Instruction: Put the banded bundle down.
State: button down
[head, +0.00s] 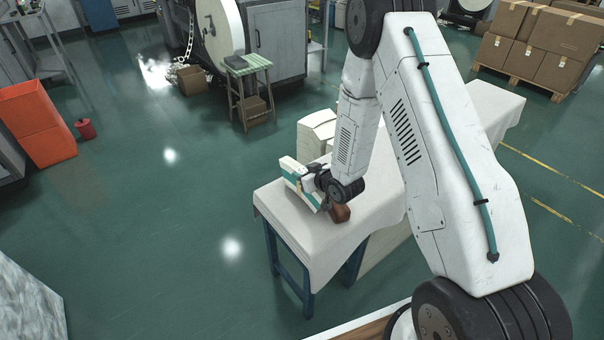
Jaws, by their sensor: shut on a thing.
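My gripper (310,183) reaches down over the near left part of the cloth-covered table (380,213). It is shut on the banded bundle (290,165), a white block with a teal band. The bundle looks tilted, and my gripper and wrist hide part of it. I cannot tell from this view whether its lower end touches the cloth.
A pale stack (317,128) stands just behind the bundle. A small red-brown object (340,213) lies beside my wrist. The table's left and front edges are close. A stool (247,75) stands behind, and an orange bin (36,125) is far left.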

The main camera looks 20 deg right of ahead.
jog(key=shift+f, duration=0.15)
jog(key=c, duration=1)
grip_release()
jog(key=shift+f, duration=0.1)
